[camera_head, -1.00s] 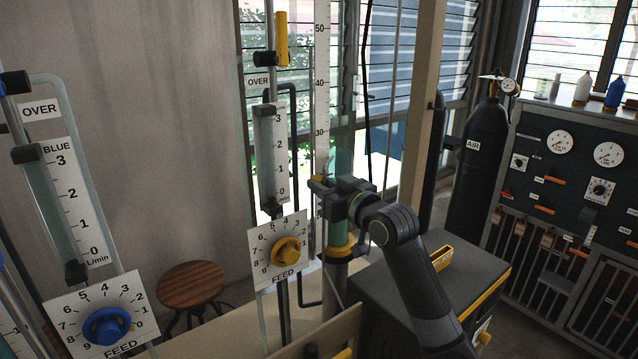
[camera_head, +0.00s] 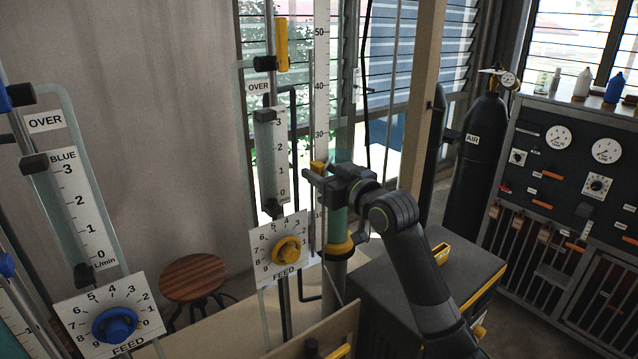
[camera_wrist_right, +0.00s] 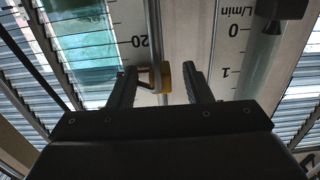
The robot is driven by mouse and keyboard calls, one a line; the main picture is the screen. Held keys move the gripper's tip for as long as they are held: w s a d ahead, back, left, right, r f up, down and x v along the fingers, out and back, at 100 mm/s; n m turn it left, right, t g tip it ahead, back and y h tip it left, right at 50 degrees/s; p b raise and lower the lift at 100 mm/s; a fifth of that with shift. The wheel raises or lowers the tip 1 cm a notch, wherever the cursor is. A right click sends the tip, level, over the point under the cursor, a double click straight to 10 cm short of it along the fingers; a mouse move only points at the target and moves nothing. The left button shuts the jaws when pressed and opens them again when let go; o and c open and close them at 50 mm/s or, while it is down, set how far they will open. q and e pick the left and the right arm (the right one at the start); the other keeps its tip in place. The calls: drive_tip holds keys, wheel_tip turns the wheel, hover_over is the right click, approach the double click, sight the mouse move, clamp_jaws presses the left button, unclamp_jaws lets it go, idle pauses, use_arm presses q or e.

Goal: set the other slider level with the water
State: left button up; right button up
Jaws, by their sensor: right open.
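A small yellow slider (camera_head: 318,166) sits on a thin rod beside the tall white number scale (camera_head: 321,95), between the 20 and 30 marks. The green-blue water (camera_head: 340,172) stands in the clear tube just right of it. Its top looks near the slider's height, but I cannot tell exactly. My right gripper (camera_head: 311,177) is at the slider, jaws open. In the right wrist view, upside down, the slider (camera_wrist_right: 163,77) shows between the two fingertips (camera_wrist_right: 160,80), near the 20, with the water (camera_wrist_right: 88,48) to the left. My left gripper is out of view.
A flow gauge with a yellow FEED knob (camera_head: 287,250) stands just left of my gripper, and one with a blue knob (camera_head: 115,325) stands at the far left. A wooden stool (camera_head: 194,277), a dark chest (camera_head: 440,262) and a black AIR cylinder (camera_head: 480,140) stand around.

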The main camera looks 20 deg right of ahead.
sight(323, 171)
drive_tip(key=shift+s+d+r+p, duration=0.1)
drive_tip(key=shift+s+d+p, duration=0.05)
drive_tip(key=shift+s+p, duration=0.3)
drive_tip(key=p+v, duration=0.2)
drive_tip(key=v, duration=0.2)
drive_tip(key=shift+s+d, duration=0.1)
drive_tip(key=shift+s, duration=0.05)
drive_tip(key=shift+v, duration=0.85)
